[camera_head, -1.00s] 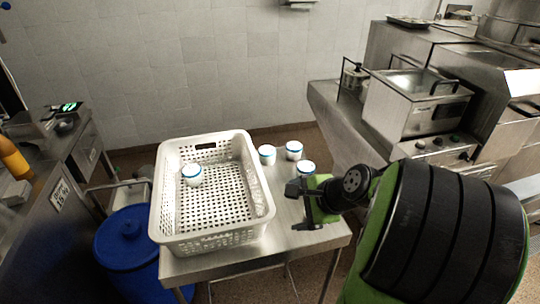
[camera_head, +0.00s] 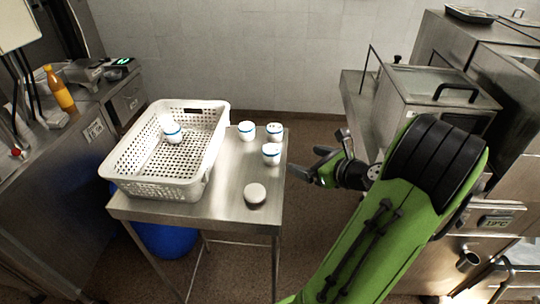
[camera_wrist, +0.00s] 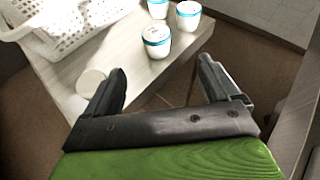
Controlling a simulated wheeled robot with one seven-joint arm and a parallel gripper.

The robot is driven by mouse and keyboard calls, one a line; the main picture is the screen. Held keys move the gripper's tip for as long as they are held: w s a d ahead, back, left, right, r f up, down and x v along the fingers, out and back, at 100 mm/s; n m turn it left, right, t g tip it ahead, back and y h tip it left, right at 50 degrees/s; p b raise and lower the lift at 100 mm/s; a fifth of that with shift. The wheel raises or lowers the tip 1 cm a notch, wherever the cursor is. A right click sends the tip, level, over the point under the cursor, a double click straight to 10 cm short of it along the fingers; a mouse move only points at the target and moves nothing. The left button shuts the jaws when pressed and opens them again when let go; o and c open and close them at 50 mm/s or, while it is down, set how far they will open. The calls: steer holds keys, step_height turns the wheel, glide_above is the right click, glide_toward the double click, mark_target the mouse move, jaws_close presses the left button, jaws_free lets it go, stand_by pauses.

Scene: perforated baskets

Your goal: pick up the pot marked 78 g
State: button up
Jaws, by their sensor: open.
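Three white pots with blue bands stand on the steel table: one at the back left (camera_head: 246,131), one at the back right (camera_head: 274,133) and one nearer the front (camera_head: 271,154). A fourth pot (camera_head: 171,131) is inside the basket. No weight marking is readable on any of them. My gripper (camera_head: 311,164) is open and empty, just off the table's right edge, to the right of the front pot. In the wrist view the front pot (camera_wrist: 156,42) lies beyond my open fingers (camera_wrist: 161,66), apart from them.
The white perforated basket (camera_head: 190,184) covers the table's left part. A pale round object (camera_head: 255,194) lies near the front of the table (camera_head: 236,210). Steel kitchen units (camera_head: 365,97) stand at the right. A blue bin (camera_head: 165,240) is under the table.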

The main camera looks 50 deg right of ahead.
mark_target(276, 152)
steer(key=x, duration=0.5)
steer(key=b+x, duration=0.1)
steer(key=x, duration=0.4)
steer(key=b+x, duration=0.1)
steer(key=x, duration=0.5)
steer(key=shift+a+f, duration=0.2)
steer(key=shift+a, duration=0.15)
steer(key=shift+s+r, duration=0.1)
steer(key=shift+c, duration=0.3)
steer(key=c, duration=1.1)
steer(key=shift+o, duration=0.2)
